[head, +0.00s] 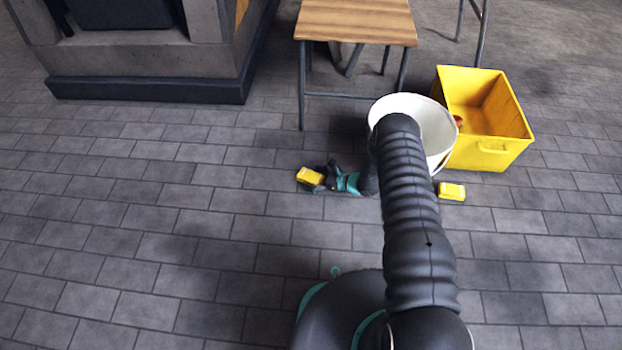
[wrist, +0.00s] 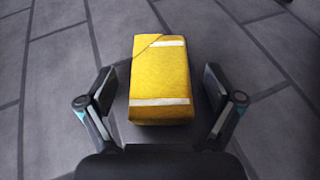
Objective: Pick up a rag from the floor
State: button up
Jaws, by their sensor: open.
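A yellow folded rag (head: 309,176) with pale stripes lies on the grey floor left of my gripper (head: 325,180). In the wrist view the same rag (wrist: 160,78) lies in the middle, with one finger of my open gripper (wrist: 159,88) on each side. Gaps show between the rag and both fingers, and nothing is held. I cannot tell exactly how high the fingertips are above the floor. A second yellow rag (head: 452,191) with a pale stripe lies on the floor right of my arm.
A white bucket (head: 402,103) stands behind my arm, partly hidden by it. A yellow bin (head: 492,155) stands beside it at right. A wooden-topped table (head: 355,22) is behind, and a concrete block with a dark base (head: 150,91) is at upper left. Floor at left is clear.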

jog(key=c, duration=1.2)
jog(key=shift+c, duration=0.2)
